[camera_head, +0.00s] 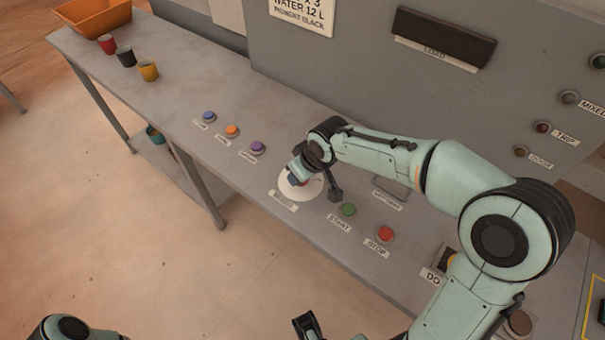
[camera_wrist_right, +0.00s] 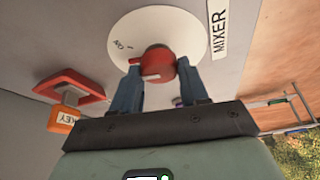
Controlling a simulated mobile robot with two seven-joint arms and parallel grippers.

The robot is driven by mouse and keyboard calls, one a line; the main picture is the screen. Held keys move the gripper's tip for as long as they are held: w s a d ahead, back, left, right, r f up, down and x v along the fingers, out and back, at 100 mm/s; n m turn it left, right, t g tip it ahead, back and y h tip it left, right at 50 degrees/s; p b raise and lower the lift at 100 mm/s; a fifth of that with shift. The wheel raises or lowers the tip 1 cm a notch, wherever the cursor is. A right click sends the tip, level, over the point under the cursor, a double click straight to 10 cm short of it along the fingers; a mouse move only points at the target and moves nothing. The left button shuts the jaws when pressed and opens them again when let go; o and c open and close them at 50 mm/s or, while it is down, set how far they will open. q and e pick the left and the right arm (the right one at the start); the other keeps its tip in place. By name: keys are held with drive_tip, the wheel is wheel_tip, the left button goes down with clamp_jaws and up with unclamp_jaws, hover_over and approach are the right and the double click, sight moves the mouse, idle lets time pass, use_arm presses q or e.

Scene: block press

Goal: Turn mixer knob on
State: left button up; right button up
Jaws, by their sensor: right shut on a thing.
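The mixer knob (camera_wrist_right: 157,62) is red, with a pale mark on its near side, in the wrist view. It sits on a round white dial plate (camera_wrist_right: 135,30) with small dark markings. The label MIXER (camera_wrist_right: 219,30) is beside the plate. My right gripper (camera_wrist_right: 159,78) is shut on the knob, one blue finger on each side. In the head view the right gripper (camera_head: 297,181) comes down over the white plate (camera_head: 287,190) on the bench and mostly hides the knob.
Blue, orange and purple buttons (camera_head: 258,148) lie left of the dial. Green START (camera_head: 347,209) and red STOP (camera_head: 385,234) buttons lie right of it. Cups (camera_head: 148,71) and an orange bin (camera_head: 95,15) stand at the far left. A grey panel (camera_head: 350,50) rises behind.

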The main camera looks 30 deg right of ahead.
drive_tip(key=m+b, duration=0.1)
drive_tip(key=m+h+b, duration=0.1)
drive_tip(key=m, duration=0.1)
drive_tip(key=shift+a+f+b, duration=0.15)
drive_tip(key=shift+f+b, duration=0.05)
drive_tip(key=shift+b, duration=0.2)
use_arm(q)
drive_tip(key=shift+t, duration=0.4)
drive_tip(key=shift+w+f+b, duration=0.3)
drive_tip(key=shift+f+b, duration=0.05)
drive_tip(key=shift+f, duration=0.35)
drive_tip(key=shift+w+f+b, duration=0.3)
drive_tip(key=shift+w+f, duration=0.05)
drive_tip(key=shift+f, duration=0.4)
drive_tip(key=shift+w+f+b, duration=0.3)
drive_tip(key=shift+f+b, duration=0.05)
drive_tip(key=shift+f, duration=0.35)
use_arm(e)
drive_tip(key=shift+r+m+g+h, duration=0.1)
drive_tip(key=shift+m+g+h, duration=0.4)
drive_tip(key=shift+m, duration=1.2)
drive_tip(key=shift+h, duration=0.3)
drive_tip(key=o, duration=1)
drive_tip(key=shift+o, duration=0.2)
drive_tip(key=shift+r, duration=0.1)
